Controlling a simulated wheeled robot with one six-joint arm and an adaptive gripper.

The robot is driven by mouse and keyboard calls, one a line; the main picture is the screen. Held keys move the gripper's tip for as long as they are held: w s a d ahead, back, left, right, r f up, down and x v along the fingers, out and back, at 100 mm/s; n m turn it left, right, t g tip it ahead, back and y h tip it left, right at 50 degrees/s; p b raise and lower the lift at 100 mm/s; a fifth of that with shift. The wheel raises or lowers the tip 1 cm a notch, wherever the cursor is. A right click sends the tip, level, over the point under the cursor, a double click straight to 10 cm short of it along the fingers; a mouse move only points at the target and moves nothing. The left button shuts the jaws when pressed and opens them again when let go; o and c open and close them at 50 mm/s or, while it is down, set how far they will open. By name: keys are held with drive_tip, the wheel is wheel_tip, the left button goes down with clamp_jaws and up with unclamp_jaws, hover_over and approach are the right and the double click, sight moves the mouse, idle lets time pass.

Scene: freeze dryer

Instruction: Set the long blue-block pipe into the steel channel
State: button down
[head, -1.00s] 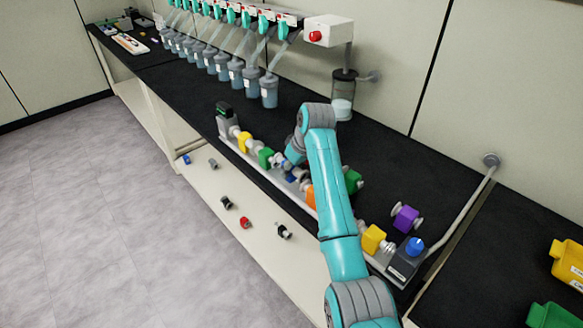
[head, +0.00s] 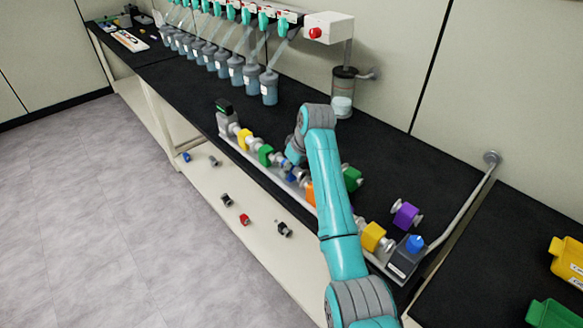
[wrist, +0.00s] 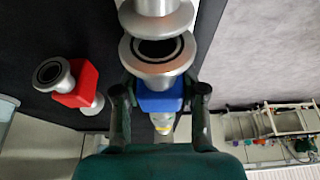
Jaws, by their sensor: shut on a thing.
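The blue-block pipe (wrist: 158,97) is between the two fingers of my gripper (wrist: 160,100) in the wrist view, shut on its blue block. Its near silver flange shows a dark open bore. Another silver flange (wrist: 158,14) partly overlaps that end in the picture; I cannot tell whether they touch. In the head view my gripper (head: 290,166) is low over the steel channel (head: 238,147), and a little of the blue block (head: 290,177) shows beneath it. The arm hides part of the channel, so I cannot tell whether the pipe is seated.
Yellow (head: 245,139) and green (head: 265,155) pieces sit in the channel left of my gripper; orange (head: 310,193) and yellow (head: 373,236) lie right. A green-block piece (head: 352,178) and purple-block piece (head: 405,214) lie behind. A red-block pipe (wrist: 76,84) is beside my gripper.

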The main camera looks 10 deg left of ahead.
drive_tip(key=shift+f, duration=0.85)
idle(0.7)
drive_tip(key=c, duration=0.6)
unclamp_jaws()
drive_tip(key=v, duration=1.2)
drive_tip(key=shift+a, duration=0.1)
